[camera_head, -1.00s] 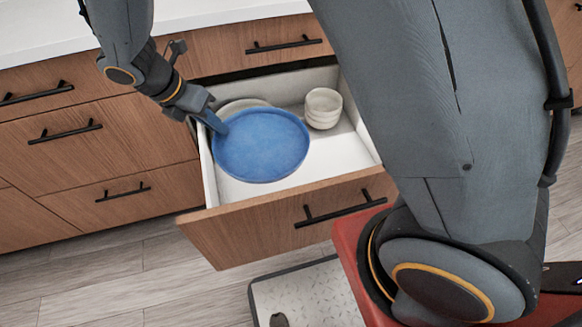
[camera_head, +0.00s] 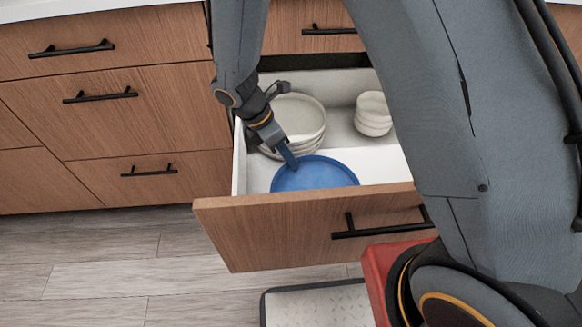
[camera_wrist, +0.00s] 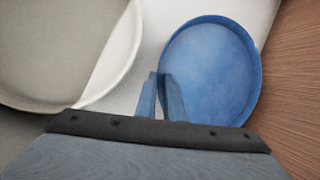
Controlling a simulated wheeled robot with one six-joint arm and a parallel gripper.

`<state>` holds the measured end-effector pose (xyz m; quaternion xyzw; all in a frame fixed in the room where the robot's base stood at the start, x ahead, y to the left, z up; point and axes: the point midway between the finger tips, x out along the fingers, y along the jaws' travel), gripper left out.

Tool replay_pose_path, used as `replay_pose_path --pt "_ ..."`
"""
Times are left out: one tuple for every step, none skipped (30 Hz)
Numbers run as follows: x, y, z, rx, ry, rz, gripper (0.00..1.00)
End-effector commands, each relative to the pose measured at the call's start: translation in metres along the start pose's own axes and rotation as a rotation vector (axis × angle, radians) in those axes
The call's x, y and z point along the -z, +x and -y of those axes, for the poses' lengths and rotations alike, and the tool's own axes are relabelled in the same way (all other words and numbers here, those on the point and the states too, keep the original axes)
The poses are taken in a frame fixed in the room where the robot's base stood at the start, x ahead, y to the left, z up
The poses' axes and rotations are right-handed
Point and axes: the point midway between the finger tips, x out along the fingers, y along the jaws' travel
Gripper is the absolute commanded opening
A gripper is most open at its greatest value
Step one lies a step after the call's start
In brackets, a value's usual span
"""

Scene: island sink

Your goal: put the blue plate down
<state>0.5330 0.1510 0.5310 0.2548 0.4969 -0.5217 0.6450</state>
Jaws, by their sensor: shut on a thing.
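The blue plate (camera_head: 316,174) is inside the open drawer, low behind the drawer's front panel, which hides its near edge. My gripper (camera_head: 291,163) is shut on the plate's rim at its left side. In the wrist view the two fingers (camera_wrist: 170,98) meet the rim of the blue plate (camera_wrist: 212,75) at its lower left. The plate looks roughly level. I cannot tell whether it touches the drawer floor.
The open drawer (camera_head: 245,165) also holds a stack of white plates (camera_head: 298,115) behind the blue plate and a stack of white bowls (camera_head: 373,112) at the back right. Drawer floor shows right of the blue plate. The wooden drawer front (camera_head: 290,225) stands close before it.

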Motion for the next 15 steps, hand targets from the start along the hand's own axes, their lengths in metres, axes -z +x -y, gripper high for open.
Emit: replay_pose_path --pt "0.002 0.004 -0.001 0.0 -0.001 0.0 0.0" --pt "0.002 0.005 -0.002 0.0 -0.001 0.0 0.0" --pt "0.004 0.008 -0.002 0.0 -0.001 0.0 0.0" --pt "0.005 0.011 -0.002 0.001 -0.002 0.001 0.0" --pt "0.006 0.014 -0.003 0.001 -0.002 0.001 0.0" --pt "0.008 0.02 -0.004 0.002 -0.002 0.001 0.0" --pt "0.01 0.023 -0.005 0.001 -0.002 0.001 0.0" --pt "0.011 0.027 -0.006 0.0 -0.002 0.001 0.0" --pt "0.013 0.032 -0.007 0.001 -0.003 0.001 0.0" --pt "0.014 0.035 -0.007 0.001 -0.003 0.001 0.0" --pt "0.015 0.036 -0.008 0.0 -0.002 0.001 0.0" --pt "0.015 0.037 -0.008 -0.001 -0.002 0.001 0.0" --pt "0.015 0.037 -0.008 -0.001 -0.001 0.0 0.0" --pt "0.015 0.036 -0.008 -0.001 -0.001 0.0 0.0" --pt "0.015 0.036 -0.008 -0.002 -0.001 0.0 0.0"
